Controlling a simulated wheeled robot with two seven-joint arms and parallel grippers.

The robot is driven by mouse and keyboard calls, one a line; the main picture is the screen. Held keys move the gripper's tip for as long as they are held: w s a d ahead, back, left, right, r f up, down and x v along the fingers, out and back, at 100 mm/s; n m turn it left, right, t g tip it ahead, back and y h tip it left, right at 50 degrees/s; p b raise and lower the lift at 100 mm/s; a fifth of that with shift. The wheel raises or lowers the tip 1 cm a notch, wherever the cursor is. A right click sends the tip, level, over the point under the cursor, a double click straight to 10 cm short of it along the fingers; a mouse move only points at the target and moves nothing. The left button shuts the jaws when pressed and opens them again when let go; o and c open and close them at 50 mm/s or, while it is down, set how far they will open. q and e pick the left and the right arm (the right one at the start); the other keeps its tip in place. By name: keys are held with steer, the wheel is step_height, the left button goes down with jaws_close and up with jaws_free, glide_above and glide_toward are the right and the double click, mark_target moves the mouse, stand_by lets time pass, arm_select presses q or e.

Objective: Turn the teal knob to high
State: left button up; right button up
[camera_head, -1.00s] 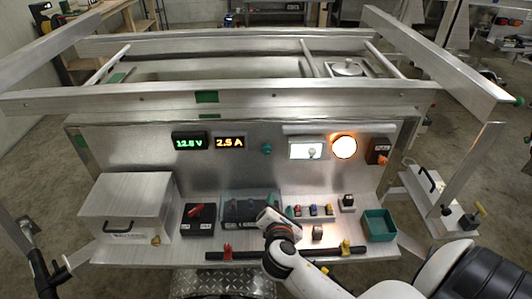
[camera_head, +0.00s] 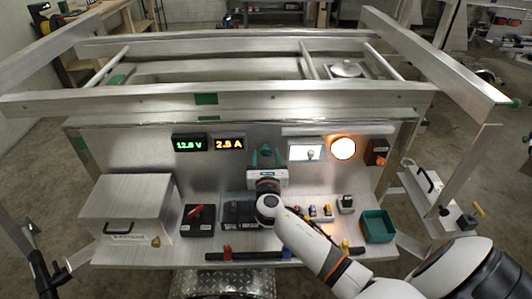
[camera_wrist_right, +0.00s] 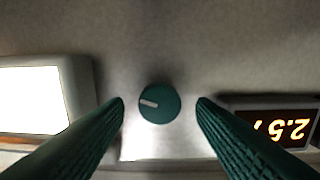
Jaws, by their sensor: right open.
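The teal knob (camera_head: 266,151) is on the upright aluminium panel, between the amber display and the white-lit screen. In the right wrist view the round teal knob (camera_wrist_right: 160,103) faces me, with a white pointer line toward the picture's left, slightly up. My right gripper (camera_head: 266,162) is in front of the panel at the knob. In the wrist view its two ribbed green fingers (camera_wrist_right: 160,108) are open, one on each side of the knob, with a visible gap to it on both sides. My left gripper is not in view.
A green voltage display (camera_head: 189,143) and an amber display (camera_head: 229,143) are left of the knob. A lit screen (camera_head: 306,152) and a glowing round lamp (camera_head: 342,148) are right. Below, the shelf holds a metal box (camera_head: 125,205), a red-handled switch (camera_head: 197,219) and a teal bin (camera_head: 378,226).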

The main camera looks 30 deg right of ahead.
steer(key=shift+x, duration=0.85)
steer(key=shift+c, duration=0.3)
steer(key=c, duration=0.9)
